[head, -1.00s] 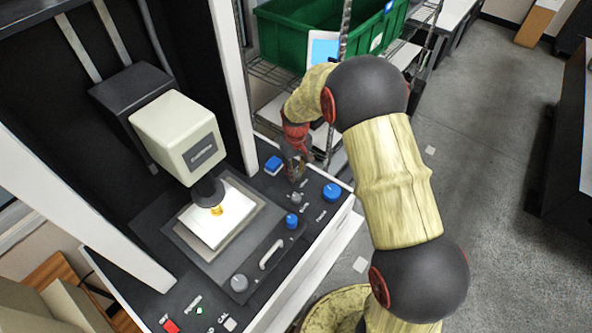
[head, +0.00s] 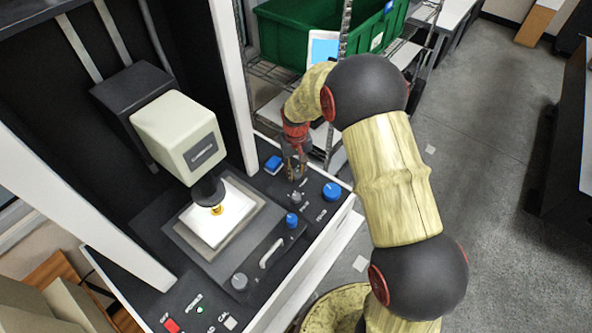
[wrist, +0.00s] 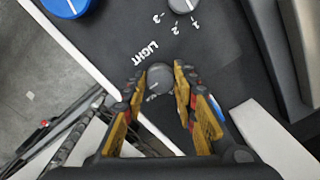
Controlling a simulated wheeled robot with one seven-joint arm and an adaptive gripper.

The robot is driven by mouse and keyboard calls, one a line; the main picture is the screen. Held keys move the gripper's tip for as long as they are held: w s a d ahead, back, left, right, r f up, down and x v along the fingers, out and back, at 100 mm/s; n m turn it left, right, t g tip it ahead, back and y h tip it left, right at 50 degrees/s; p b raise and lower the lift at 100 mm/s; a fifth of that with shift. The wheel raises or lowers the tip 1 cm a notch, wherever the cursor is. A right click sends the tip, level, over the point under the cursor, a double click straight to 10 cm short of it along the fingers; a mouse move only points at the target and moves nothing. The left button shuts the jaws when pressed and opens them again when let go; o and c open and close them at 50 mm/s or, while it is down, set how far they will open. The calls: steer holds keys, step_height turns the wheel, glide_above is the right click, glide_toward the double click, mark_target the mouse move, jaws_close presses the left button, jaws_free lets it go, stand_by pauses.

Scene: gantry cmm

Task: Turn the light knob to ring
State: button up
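The grey light knob (wrist: 160,78) sits on the dark panel in the wrist view, beside the white word LIGHT. My gripper (wrist: 160,85) has one finger on each side of this knob, with the tips very close to it. I cannot tell whether the fingers press on it. Small white position marks by the knob are partly hidden by the fingers and too small to read. In the head view my gripper (head: 295,172) points down onto the panel's right part, and its fingers hide the knob.
A second grey knob (wrist: 183,4) with numbers stands near, and a large blue knob (wrist: 68,5) lies beyond it. In the head view there are a blue button (head: 273,164), a small blue knob (head: 292,220) and a machine column (head: 240,90). A shelf with a green bin (head: 300,35) stands behind.

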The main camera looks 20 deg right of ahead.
mark_target(296, 173)
steer(key=o, duration=0.5)
steer(key=shift+c, duration=0.2)
step_height(296, 173, up, 12)
stand_by(0.4)
stand_by(0.4)
